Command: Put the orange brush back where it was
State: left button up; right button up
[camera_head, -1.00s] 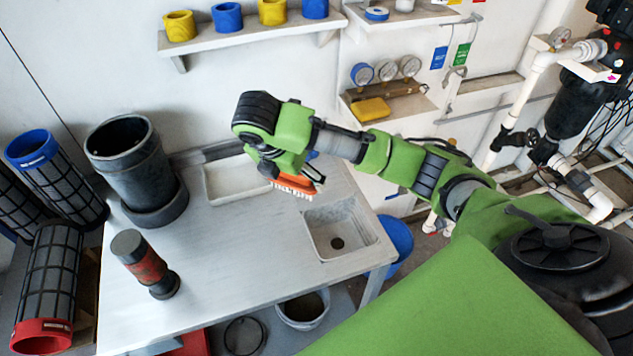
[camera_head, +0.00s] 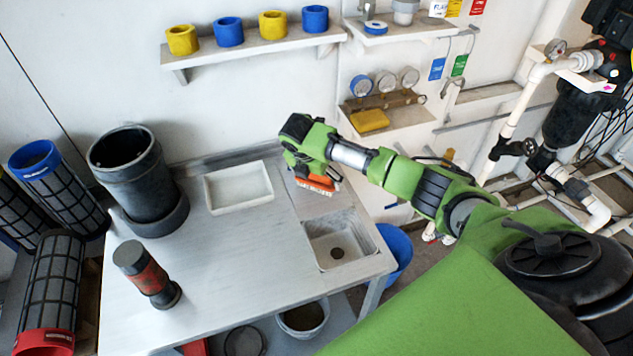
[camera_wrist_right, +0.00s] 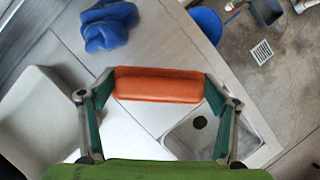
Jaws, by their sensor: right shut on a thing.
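The orange brush (camera_head: 318,184) shows below my right wrist in the head view, bristles downward, over the back of the table behind the sink. In the right wrist view the orange brush (camera_wrist_right: 158,84) lies across between the two fingers of my right gripper (camera_wrist_right: 158,86), which is shut on it. In the head view my right gripper (camera_head: 314,172) is mostly hidden by its own wrist. I cannot tell whether the brush touches the table. My left gripper is not in view.
A blue object (camera_wrist_right: 107,25) lies on the table near the brush. A white tray (camera_head: 239,205) is to the left, a sink (camera_head: 338,256) in front. A dark cylinder (camera_head: 137,180) and a red-black cylinder (camera_head: 147,273) stand further left. The table between them is clear.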

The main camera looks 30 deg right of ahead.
jog(key=shift+a+f, duration=0.1)
jog(key=shift+f, duration=1.05)
jog(key=o, duration=1.1)
jog(key=shift+f, duration=0.1)
jog(key=shift+c, duration=0.2)
jog(key=shift+s+a+r, duration=0.1)
jog(key=shift+a+r, duration=0.05)
jog(key=shift+r, duration=0.4)
jog(key=v, duration=1.1)
jog(key=shift+s, duration=0.1)
